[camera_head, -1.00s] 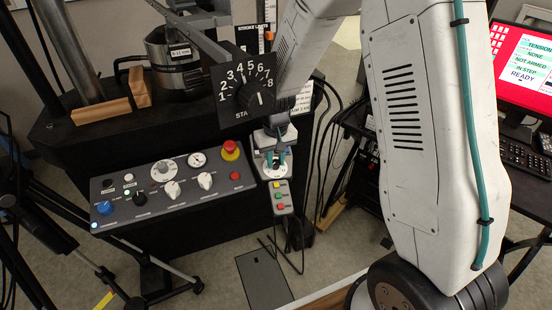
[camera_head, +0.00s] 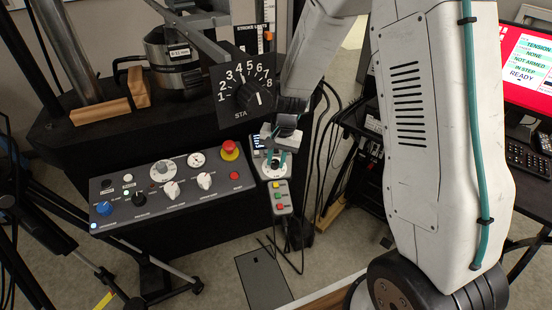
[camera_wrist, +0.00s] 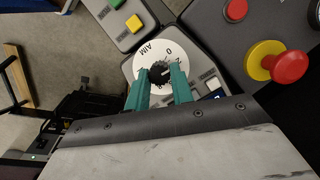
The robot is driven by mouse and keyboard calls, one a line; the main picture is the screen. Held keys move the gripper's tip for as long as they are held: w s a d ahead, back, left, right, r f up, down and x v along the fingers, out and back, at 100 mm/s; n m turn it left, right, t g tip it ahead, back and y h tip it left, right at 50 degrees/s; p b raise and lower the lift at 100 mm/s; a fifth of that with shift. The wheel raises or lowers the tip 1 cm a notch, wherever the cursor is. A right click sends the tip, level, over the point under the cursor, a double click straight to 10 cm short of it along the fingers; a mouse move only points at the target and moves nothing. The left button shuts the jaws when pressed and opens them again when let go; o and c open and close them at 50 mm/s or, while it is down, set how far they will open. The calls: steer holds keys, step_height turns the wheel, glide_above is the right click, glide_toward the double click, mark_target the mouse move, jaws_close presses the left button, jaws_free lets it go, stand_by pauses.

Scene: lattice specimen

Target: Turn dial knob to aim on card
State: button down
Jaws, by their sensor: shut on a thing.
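The dial knob (camera_wrist: 157,74) is small and dark, in the middle of a round white card (camera_wrist: 147,52) marked "AIM" and "0". The card also shows in the head view (camera_head: 275,174), on a small grey box. My gripper (camera_wrist: 161,80) has teal fingers closed on the knob's two sides in the wrist view. In the head view my gripper (camera_head: 276,160) points down over the dial. The fingers hide part of the knob and card, and I cannot read exactly where the knob points.
A grey control panel (camera_head: 150,211) with several knobs and a red mushroom button (camera_head: 229,151) stands to the left. A button box (camera_head: 279,198) lies just in front of the dial. A large numbered selector (camera_head: 241,91) stands behind. Cables hang to the right.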

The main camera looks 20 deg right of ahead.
steer(key=m, duration=0.4)
steer(key=shift+d+m+t+y, duration=0.1)
steer(key=shift+m+t+y, duration=0.2)
steer(key=shift+t, duration=0.1)
steer(key=shift+s, duration=0.1)
steer(key=c, duration=1.2)
jaws_free()
steer(key=v, duration=0.8)
steer(key=shift+f, duration=0.1)
